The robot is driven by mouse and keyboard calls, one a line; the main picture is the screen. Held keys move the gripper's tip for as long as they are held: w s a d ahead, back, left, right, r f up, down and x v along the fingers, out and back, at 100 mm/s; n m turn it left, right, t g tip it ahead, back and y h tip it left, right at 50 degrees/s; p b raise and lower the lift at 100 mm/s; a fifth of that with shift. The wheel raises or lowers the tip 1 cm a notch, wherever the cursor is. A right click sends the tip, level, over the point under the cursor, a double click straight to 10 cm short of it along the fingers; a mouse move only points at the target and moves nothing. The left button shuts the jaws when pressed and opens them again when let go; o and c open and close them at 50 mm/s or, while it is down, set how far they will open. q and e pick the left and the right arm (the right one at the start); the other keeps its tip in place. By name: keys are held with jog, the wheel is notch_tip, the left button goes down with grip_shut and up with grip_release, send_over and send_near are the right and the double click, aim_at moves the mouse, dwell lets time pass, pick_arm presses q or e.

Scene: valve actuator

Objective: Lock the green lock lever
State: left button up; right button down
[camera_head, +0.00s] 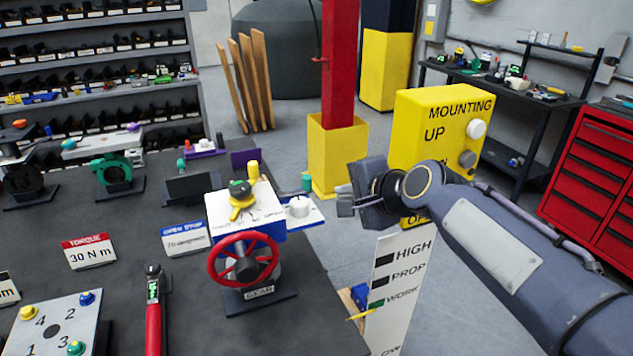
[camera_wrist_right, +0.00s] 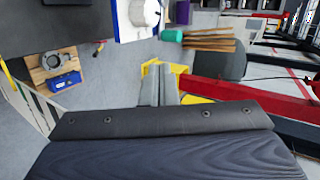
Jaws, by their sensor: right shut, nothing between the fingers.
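A small green upright piece (camera_head: 308,183), which looks like the green lock lever, stands at the far right edge of the valve actuator (camera_head: 238,212). It also shows in the right wrist view as a green cylinder (camera_wrist_right: 171,35) beside the white knob (camera_wrist_right: 143,12). Its base is partly hidden in the head view. My right gripper (camera_head: 345,200) is just right of the actuator, apart from the green piece. Its fingers (camera_wrist_right: 158,85) are shut and empty, with open floor and the yellow post base beyond them. My left gripper is not in view.
The actuator carries a red handwheel (camera_head: 243,259) and a white knob (camera_head: 299,206) on a blue plate. A yellow box (camera_head: 440,115) stands behind my right arm. A white HIGH/PROP/WORK board (camera_head: 397,285) stands below it. A red post (camera_head: 340,60) rises behind.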

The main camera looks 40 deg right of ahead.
send_near(309, 183)
notch_tip(309, 183, down, 4)
jog(key=w, duration=0.2)
jog(key=shift+w+d+r+p, duration=0.2)
jog(key=shift+w+p, duration=0.1)
jog(key=shift+w, duration=0.25)
jog(key=shift+w+d+r+p, duration=0.15)
jog(key=shift+w+p, duration=0.1)
jog(key=shift+w, duration=0.9)
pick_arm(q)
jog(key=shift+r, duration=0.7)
pick_arm(e)
jog(key=shift+d, duration=0.1)
